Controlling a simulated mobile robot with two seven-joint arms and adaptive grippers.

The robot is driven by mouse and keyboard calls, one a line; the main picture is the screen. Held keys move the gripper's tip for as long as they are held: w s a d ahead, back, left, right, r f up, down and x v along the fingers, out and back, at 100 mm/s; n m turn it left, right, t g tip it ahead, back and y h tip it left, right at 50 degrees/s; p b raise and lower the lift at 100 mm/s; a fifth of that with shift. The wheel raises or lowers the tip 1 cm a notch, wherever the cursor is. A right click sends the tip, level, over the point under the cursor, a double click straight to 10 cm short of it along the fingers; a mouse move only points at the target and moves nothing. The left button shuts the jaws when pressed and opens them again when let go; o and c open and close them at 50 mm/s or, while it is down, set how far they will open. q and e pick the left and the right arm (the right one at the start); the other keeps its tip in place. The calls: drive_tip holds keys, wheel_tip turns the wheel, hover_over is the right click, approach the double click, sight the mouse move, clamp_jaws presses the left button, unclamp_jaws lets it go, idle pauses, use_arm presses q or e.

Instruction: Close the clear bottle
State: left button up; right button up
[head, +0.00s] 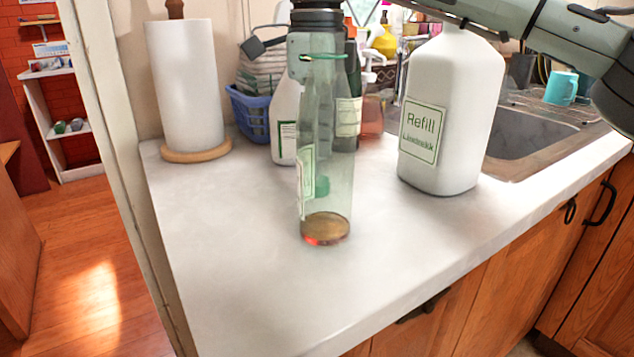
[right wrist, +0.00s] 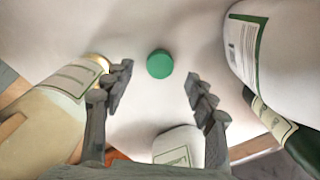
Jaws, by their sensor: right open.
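The clear bottle (head: 330,180) stands upright on the white counter, with a label on its side and amber at its base. Its top overlaps my dark and grey-green wrist parts, so I cannot make out its mouth. It also shows at the left of the right wrist view (right wrist: 55,128), partly behind one finger. The green cap (right wrist: 159,64) lies on the counter behind the bottle; in the head view it shows through the glass (head: 322,187). My right gripper (right wrist: 160,75) is open above the cap, its fingers apart on either side, touching nothing. My left gripper is out of view.
A large white Refill bottle (head: 455,105) stands to the right. A white bottle (head: 284,130) and a dark green bottle (head: 347,125) stand close behind. A paper towel roll (head: 188,90) is back left, a sink (head: 530,135) at right. The front-left counter (head: 230,270) is clear.

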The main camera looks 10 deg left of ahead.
wheel_tip(320, 180, down, 4)
drive_tip(key=shift+r, duration=0.25)
drive_tip(key=shift+c, duration=0.5)
drive_tip(key=c, duration=0.7)
drive_tip(key=shift+c, duration=0.2)
drive_tip(key=r, duration=0.4)
drive_tip(key=shift+s+a+r, duration=0.25)
drive_tip(key=shift+r, duration=0.05)
drive_tip(key=s+a+r, duration=0.6)
drive_tip(key=s, duration=0.2)
drive_tip(key=shift+s+a+r, duration=0.25)
drive_tip(key=shift+s, duration=0.15)
